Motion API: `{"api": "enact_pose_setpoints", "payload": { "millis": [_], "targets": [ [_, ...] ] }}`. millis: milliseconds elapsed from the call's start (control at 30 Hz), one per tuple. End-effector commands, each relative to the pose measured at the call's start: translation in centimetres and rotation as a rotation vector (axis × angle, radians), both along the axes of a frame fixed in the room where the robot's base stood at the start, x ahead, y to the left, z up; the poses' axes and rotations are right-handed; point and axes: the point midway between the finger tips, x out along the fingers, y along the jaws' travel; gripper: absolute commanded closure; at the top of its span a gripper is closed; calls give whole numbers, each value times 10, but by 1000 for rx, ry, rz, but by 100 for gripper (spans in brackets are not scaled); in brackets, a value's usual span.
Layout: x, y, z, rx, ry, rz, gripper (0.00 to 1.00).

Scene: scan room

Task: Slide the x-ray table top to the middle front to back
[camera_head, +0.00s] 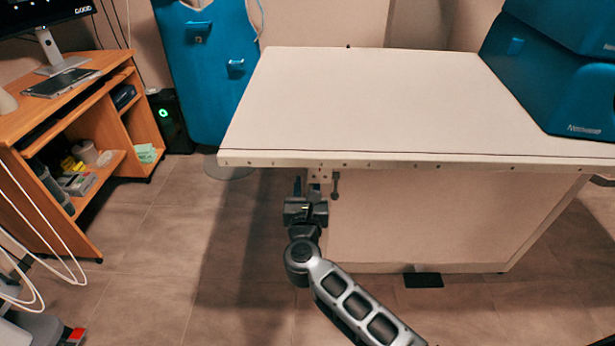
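The x-ray table top (370,105) is a flat white slab with a dark line along its near edge. It lies on a pale box-shaped base (420,215), and its left end overhangs the base. A small metal bracket (319,174) with a dark knob (336,185) hangs under the near edge, left of the middle. My gripper (304,190) is at this bracket, just below the edge, with my arm reaching up from the lower right. The fingertips are small and partly hidden, so I cannot tell whether they grip the bracket.
A blue machine column (207,75) stands behind the table's left end. A blue housing (560,75) stands over the right end. A wooden desk (85,115) with a monitor is at the left. A black pedal (423,280) lies by the base. The floor left of the base is clear.

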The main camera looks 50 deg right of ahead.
Motion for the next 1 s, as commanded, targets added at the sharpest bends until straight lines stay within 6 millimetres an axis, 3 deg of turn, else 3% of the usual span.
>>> {"api": "enact_pose_setpoints", "payload": {
  "millis": [200, 567, 933, 1000],
  "targets": [
    [16, -21, 0, -1, 0, 0, 66],
    [20, -25, 0, -2, 1, 2, 66],
    [20, -25, 0, -2, 1, 1, 99],
    [20, -25, 0, -2, 1, 1, 100]
  ]
}}
